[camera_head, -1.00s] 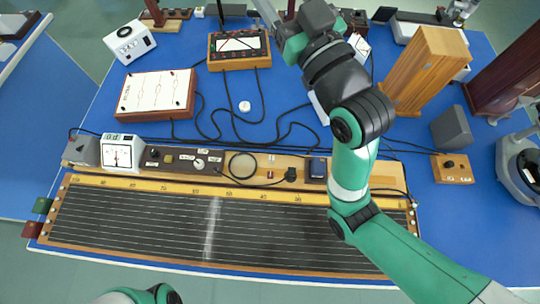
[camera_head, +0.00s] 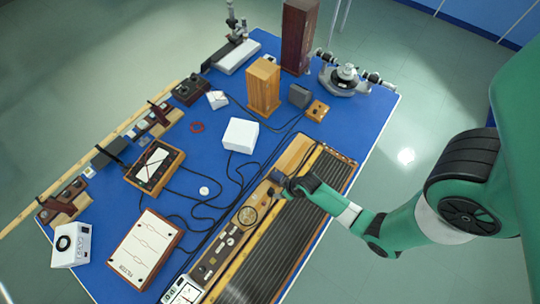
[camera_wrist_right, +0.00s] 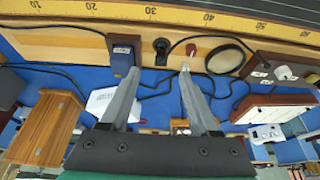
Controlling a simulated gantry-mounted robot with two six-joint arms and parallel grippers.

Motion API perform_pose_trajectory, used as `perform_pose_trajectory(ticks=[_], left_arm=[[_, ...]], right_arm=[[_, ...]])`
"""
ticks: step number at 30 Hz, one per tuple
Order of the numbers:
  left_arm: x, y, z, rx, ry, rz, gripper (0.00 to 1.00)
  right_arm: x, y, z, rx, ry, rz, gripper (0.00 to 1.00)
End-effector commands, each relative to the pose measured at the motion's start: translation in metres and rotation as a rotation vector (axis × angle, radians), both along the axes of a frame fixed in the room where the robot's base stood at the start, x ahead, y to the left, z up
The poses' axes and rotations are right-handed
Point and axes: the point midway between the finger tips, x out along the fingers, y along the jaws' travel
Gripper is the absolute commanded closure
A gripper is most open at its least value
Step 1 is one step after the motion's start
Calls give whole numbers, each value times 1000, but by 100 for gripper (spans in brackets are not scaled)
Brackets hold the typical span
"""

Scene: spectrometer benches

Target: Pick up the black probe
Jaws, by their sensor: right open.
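The black probe (camera_wrist_right: 161,46) sits on the wooden strip of the long ruled board, with a dark cable running from it in the right wrist view. In the head view a small dark shape (camera_head: 271,192) beside my right gripper (camera_head: 277,179) appears to be the probe. In the right wrist view my right gripper (camera_wrist_right: 160,72) is open, its two fingers pointing toward the strip with the probe between and beyond their tips. Nothing is held. My left gripper is out of view.
A dark blue box (camera_wrist_right: 125,52) stands on the strip close to one fingertip. A round ring (camera_wrist_right: 225,56) lies on the other side. Black cables cross the blue table. A white box (camera_head: 240,135) and wooden block (camera_head: 263,86) stand farther back.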

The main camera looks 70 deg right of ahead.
Motion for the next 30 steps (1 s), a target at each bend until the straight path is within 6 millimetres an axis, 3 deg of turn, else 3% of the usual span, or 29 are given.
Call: perform_pose_trajectory(ticks=[10, 17, 24, 30], left_arm=[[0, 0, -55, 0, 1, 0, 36], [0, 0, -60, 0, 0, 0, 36], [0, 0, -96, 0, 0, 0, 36], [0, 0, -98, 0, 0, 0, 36]], right_arm=[[20, -7, -56, -1, -3, 3, 38], [25, -9, -61, -1, -3, 2, 38], [41, -13, -97, -1, -3, 3, 38], [47, -15, -107, -1, -2, 2, 38]])
